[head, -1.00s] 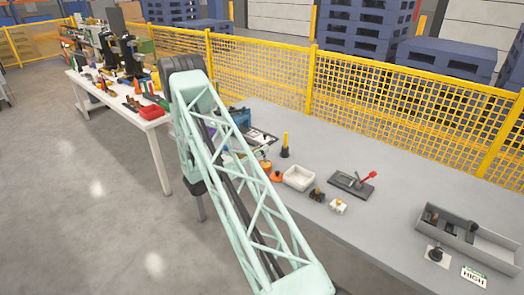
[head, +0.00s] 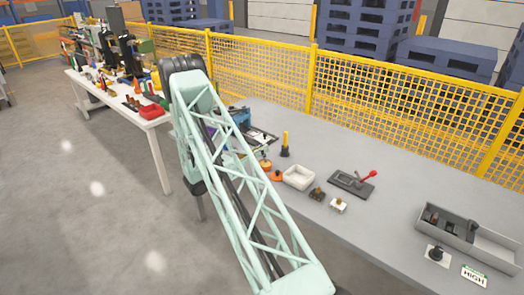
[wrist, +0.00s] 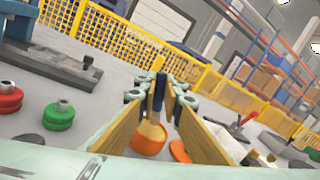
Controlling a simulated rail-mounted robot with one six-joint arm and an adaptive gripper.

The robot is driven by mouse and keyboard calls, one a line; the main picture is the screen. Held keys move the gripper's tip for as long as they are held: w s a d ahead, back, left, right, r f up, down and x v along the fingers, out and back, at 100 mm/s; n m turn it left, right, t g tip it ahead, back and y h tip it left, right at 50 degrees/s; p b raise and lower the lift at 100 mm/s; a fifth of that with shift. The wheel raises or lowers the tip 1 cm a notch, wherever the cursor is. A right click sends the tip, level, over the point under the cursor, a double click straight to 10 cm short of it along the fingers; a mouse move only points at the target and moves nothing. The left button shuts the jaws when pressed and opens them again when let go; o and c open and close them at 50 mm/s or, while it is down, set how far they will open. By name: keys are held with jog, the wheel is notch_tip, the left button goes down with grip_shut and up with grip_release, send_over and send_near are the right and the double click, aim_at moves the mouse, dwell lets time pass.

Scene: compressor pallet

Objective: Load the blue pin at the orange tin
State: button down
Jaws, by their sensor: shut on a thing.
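My gripper (wrist: 160,92) shows in the wrist view, with its fingers closed on an upright blue pin (wrist: 159,93). The orange tin (wrist: 150,141) lies just below and beyond the fingertips in that view. The pin appears above the tin, but I cannot tell whether they touch. A tan part rises from the tin behind the fingers, and the fingers partly hide it. In the head view the orange tin (head: 265,164) shows just right of my arm, and my arm hides the gripper and the pin.
A green tin (wrist: 59,118) and a red tin (wrist: 9,99) stand left in the wrist view. A flat orange piece (wrist: 180,152) lies right of the orange tin. A white tray (head: 299,177), a yellow post (head: 285,140) and a red-handled fixture (head: 351,184) stand nearby.

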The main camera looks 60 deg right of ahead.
jog(key=shift+f, duration=0.4)
dwell(1.1)
jog(key=shift+r, duration=0.15)
jog(key=shift+r+p, duration=1.35)
jog(key=shift+r, duration=2.05)
jog(key=shift+w+a+f, duration=0.1)
jog(key=shift+a, duration=0.05)
